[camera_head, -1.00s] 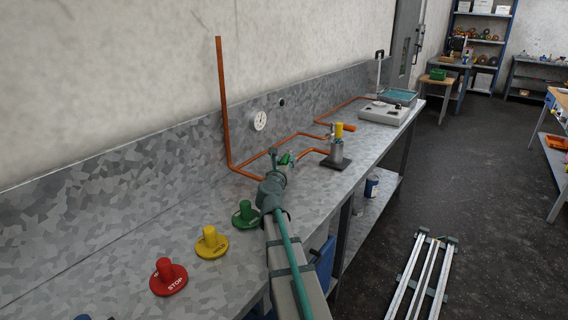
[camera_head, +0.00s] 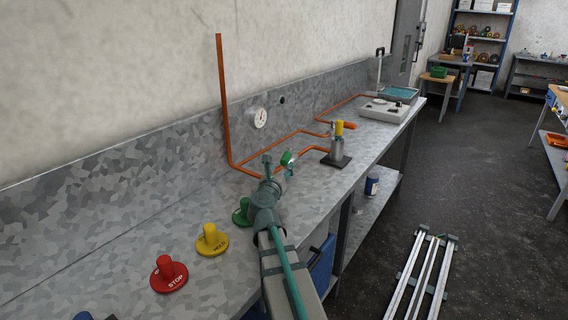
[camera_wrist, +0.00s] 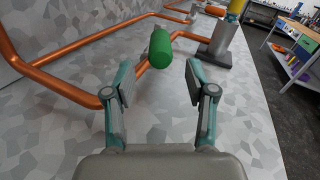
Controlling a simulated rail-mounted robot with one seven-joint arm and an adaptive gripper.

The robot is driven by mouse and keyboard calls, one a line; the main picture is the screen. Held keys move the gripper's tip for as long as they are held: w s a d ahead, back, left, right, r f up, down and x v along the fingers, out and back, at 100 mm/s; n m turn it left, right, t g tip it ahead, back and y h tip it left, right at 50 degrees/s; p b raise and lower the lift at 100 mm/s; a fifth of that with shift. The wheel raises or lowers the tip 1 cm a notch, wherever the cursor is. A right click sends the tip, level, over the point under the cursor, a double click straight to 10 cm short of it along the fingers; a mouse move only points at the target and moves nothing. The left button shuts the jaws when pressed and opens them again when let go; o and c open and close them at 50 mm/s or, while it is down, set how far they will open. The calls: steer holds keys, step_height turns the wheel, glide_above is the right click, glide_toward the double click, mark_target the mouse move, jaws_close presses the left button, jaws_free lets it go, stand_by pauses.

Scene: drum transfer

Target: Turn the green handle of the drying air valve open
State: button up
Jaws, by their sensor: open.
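The green handle (camera_wrist: 160,48) shows in the wrist view as a rounded green cylinder beside the orange pipe, ahead of my gripper (camera_wrist: 160,82). The two fingers are spread apart with nothing between their pads. The handle lies just beyond the fingertips, roughly midway between them, and looks clear of both. In the head view the green handle (camera_head: 288,158) shows just past my gripper, close to the bench-top piping. The valve body under the handle is hard to make out, and I cannot tell its setting.
Orange pipes (camera_wrist: 70,95) run left of and behind the handle. A metal cylinder with a yellow top (camera_head: 338,140) stands right of it on a dark base. Red (camera_head: 168,275), yellow (camera_head: 211,240) and green (camera_head: 242,212) knobs line the near bench. A gauge (camera_head: 260,118) is on the backsplash.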

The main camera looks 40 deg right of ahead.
steer(key=shift+v, duration=2.4)
